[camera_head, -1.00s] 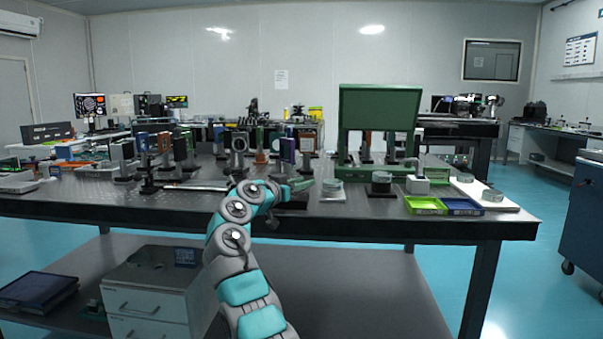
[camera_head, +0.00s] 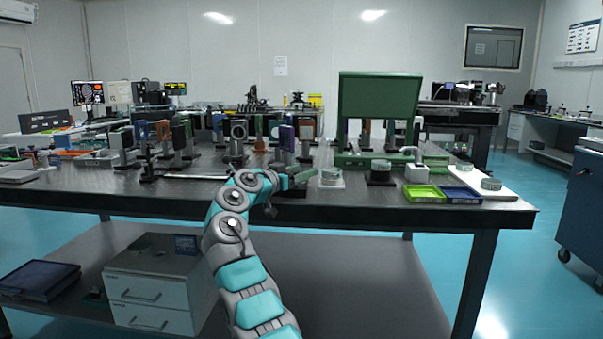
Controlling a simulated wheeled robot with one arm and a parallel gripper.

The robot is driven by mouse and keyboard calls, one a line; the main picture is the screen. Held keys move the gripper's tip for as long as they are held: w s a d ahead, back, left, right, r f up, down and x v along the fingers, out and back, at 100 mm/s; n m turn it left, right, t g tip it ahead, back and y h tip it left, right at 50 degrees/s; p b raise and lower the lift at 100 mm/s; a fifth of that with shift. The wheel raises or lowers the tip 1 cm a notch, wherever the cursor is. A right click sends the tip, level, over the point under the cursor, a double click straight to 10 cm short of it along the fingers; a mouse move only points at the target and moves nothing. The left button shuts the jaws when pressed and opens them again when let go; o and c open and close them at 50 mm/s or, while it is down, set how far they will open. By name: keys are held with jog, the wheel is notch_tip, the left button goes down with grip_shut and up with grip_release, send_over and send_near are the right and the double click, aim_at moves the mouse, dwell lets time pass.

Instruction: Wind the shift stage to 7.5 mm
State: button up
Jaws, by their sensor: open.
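My gripper (camera_head: 300,178) is at the front edge of the optical table (camera_head: 215,197), at the end of my teal and grey arm. It is open, but its fingers are small and partly hidden by my own wrist. A low dark block (camera_head: 296,191) sits just under and beside it; this may be the shift stage, but I cannot tell for sure. No scale or knob reading is legible. I cannot tell whether my gripper touches the block.
A round part on a white base (camera_head: 330,178) and a dark round mount (camera_head: 380,174) stand right of my gripper. A green bin (camera_head: 425,194) and blue bin (camera_head: 461,195) lie further right. A large green frame (camera_head: 378,108) and several optic mounts (camera_head: 238,140) stand behind.

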jog(key=b+v, duration=0.2)
jog(key=v, duration=0.4)
jog(key=shift+s+a+f, duration=0.1)
jog(key=shift+s+a, duration=0.45)
jog(key=shift+s, duration=0.2)
